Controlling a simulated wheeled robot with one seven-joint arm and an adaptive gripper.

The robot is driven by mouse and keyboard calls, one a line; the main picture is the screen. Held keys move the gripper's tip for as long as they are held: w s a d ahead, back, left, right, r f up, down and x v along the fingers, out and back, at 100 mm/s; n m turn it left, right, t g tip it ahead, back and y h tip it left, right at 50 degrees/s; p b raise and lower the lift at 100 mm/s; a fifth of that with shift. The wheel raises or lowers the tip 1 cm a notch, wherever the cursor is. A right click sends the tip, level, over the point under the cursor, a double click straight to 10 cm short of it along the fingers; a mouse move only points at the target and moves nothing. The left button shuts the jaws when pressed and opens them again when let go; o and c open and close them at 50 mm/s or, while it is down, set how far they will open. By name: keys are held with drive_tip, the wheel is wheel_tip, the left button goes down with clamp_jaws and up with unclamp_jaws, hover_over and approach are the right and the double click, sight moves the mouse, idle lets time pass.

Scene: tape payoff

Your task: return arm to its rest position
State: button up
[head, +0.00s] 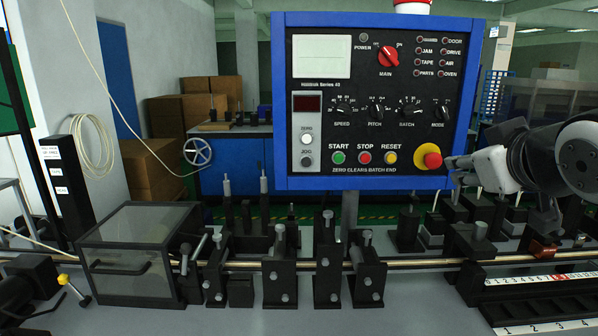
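My arm reaches in from the right edge of the head view, with white and dark links. My gripper (457,170) is at its left end, beside the lower right of the blue control panel (282,110) and close to the red emergency button (432,160) on a yellow base. The gripper is small and seen from the side, so I cannot tell whether its fingers are open or shut. I see nothing held in it. Whether it touches the panel cannot be told.
Several black fixtures (328,270) line a rod along the grey bench (250,318). A glass-topped box (140,222) stands at left, a ruler (530,278) at right. A blue workbench (240,165) and cardboard boxes (155,170) are behind.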

drive_tip(key=s+a+f+m+g, duration=0.1)
drive_tip(key=s+a+f+g, duration=0.1)
drive_tip(key=s, duration=0.5)
drive_tip(key=s+a+f+m+g+y+p, duration=0.1)
drive_tip(key=s+a+f+g, duration=0.2)
drive_tip(key=s+f, duration=0.3)
drive_tip(key=s+a+f+m+g+y, duration=0.1)
drive_tip(key=s+f+g, duration=0.3)
drive_tip(key=s, duration=0.4)
drive_tip(key=shift+s+a+f, duration=0.3)
drive_tip(key=shift+a+f, duration=0.3)
drive_tip(key=shift+a, duration=0.1)
